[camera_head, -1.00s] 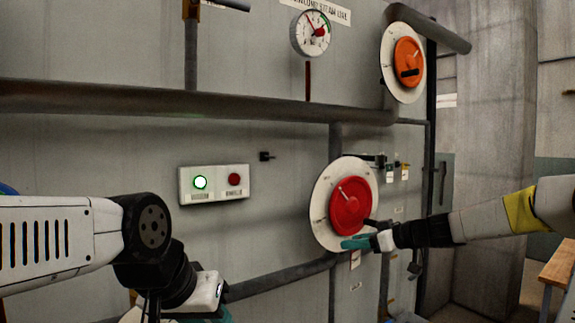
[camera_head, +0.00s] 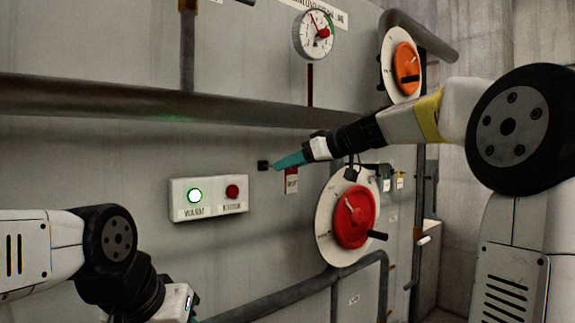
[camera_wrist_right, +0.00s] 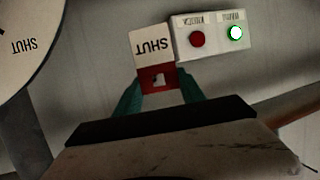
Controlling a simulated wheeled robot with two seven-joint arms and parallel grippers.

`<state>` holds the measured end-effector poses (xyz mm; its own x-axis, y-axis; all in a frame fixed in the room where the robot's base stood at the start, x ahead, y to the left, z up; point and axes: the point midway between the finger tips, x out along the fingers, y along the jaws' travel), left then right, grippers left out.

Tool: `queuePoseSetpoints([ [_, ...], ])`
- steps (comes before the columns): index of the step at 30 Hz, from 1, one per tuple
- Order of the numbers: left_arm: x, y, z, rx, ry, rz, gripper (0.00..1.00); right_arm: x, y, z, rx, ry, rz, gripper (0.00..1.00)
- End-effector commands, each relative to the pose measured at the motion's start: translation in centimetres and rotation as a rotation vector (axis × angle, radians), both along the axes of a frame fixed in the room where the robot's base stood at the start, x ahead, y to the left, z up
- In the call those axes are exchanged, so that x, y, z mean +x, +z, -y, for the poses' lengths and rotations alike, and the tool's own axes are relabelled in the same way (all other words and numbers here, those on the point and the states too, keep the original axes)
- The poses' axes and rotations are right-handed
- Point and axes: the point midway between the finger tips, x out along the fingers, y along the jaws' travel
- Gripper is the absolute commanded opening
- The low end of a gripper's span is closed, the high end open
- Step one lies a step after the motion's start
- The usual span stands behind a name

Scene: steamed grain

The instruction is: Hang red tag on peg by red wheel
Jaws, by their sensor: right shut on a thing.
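The red tag (camera_head: 291,181) has a white plate marked SHUT. It hangs from the teal fingers of my right gripper (camera_head: 291,160), upper left of the red wheel (camera_head: 354,215). The right wrist view shows the tag (camera_wrist_right: 154,78) with its red end, which has a hole, between the shut fingers (camera_wrist_right: 160,97). The small dark peg (camera_head: 263,165) sticks out of the wall just left of the fingertips in the head view. I cannot tell whether they touch. My left gripper (camera_head: 176,306) is low at left, cut off by the frame edge.
A button box (camera_head: 208,198) with a lit green and a red button is below left of the peg. A thick pipe (camera_head: 150,100) runs above it. An orange wheel (camera_head: 406,68) and a gauge (camera_head: 313,36) are higher up. The wall around the peg is clear.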

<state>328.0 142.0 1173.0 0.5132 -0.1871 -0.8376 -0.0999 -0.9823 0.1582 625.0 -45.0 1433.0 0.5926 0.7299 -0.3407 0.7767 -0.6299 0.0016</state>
Motion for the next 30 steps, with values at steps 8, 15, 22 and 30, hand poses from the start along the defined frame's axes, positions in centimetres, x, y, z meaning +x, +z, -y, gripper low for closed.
queuePoseSetpoints([
  [8, 0.0, 0.0, 0.0, 0.000, 0.000, 0.000, 0.36, 1.4, -0.2, -1.1, 0.002, 0.003, 0.001, 0.06],
  [15, 0.0, 0.0, 0.0, 0.000, 0.000, 0.000, 0.36, 2.5, -0.3, -1.9, 0.001, 0.002, 0.001, 0.06],
  [22, 0.0, 0.0, 0.0, 0.000, 0.000, 0.000, 0.36, 3.7, -0.4, -2.7, 0.002, 0.003, 0.001, 0.06],
  [30, 0.0, 0.0, 0.0, 0.000, 0.000, 0.000, 0.36, 5.0, -0.5, -3.7, 0.002, 0.002, 0.002, 0.06],
])
